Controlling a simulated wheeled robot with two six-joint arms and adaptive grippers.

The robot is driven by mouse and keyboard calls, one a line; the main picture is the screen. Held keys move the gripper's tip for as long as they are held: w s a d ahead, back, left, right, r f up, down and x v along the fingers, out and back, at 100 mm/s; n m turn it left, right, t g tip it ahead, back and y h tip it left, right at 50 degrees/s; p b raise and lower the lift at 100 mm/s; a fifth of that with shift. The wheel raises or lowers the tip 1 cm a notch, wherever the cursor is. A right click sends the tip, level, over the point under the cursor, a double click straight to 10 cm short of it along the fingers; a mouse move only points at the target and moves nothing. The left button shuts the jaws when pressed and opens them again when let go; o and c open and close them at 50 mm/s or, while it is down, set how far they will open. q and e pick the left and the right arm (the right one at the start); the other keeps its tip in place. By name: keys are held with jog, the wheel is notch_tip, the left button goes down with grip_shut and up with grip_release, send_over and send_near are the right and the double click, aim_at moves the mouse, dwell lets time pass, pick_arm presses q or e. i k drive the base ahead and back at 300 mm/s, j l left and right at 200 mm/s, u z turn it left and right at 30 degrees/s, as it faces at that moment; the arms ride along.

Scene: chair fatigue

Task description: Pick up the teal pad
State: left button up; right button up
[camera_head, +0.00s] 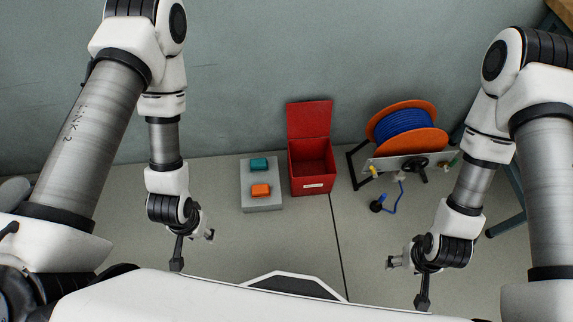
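The teal pad (259,164) sits on the far part of a grey block (262,205) on the floor. An orange pad (261,190) sits nearer on the same block. My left gripper (194,253) is to the left of the block and nearer to me, apart from it, with its fingers spread and nothing between them. My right gripper (406,284) is far to the right of the block, also with its fingers spread and empty. Nothing covers the teal pad.
An open red box (312,184) with its lid raised stands just right of the block. Further right are an orange reel with blue hose (403,127) and a panel with a black handwheel (416,165). A grey wall is behind. The floor left of the block is clear.

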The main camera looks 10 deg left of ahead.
aim_at(256, 165)
jog(key=z, duration=0.4)
jog(key=j+z, duration=0.45)
jog(key=k+j+z, duration=0.1)
jog(key=j+z, duration=0.3)
jog(key=j, duration=0.25)
jog(key=k+j+z, duration=0.15)
jog(key=j+z, duration=0.3)
jog(key=k+j, duration=0.1)
jog(key=j, duration=0.85)
jog(key=k+j+z, duration=0.1)
jog(key=j, duration=0.35)
jog(key=k+j, duration=0.15)
jog(key=j, duration=0.3)
